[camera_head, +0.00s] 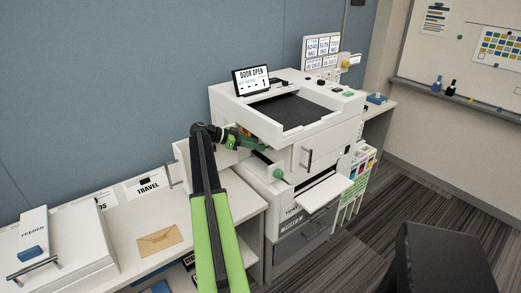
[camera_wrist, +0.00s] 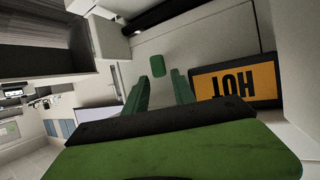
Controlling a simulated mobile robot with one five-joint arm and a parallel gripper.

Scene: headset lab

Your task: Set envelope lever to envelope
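The white printer (camera_head: 300,120) has a door or cover standing open at its left side. In the wrist view, a small green lever end (camera_wrist: 157,72) shows in a pale recess, beside an orange HOT label (camera_wrist: 236,82). I cannot read whether it is the envelope lever or how it is set. My gripper (camera_head: 260,146) reaches into the printer's left side. In the wrist view my gripper (camera_wrist: 158,82) has its green fingers apart, with the lever end just beyond and between the tips. Contact is not visible.
The display (camera_head: 251,79) reads DOOR OPEN. A round green knob (camera_head: 277,174) sits on the printer's front left. A tan envelope (camera_head: 158,240) and a TRAVEL card (camera_head: 145,187) lie on the white counter (camera_head: 130,262). A white feeder box (camera_head: 60,245) stands at left.

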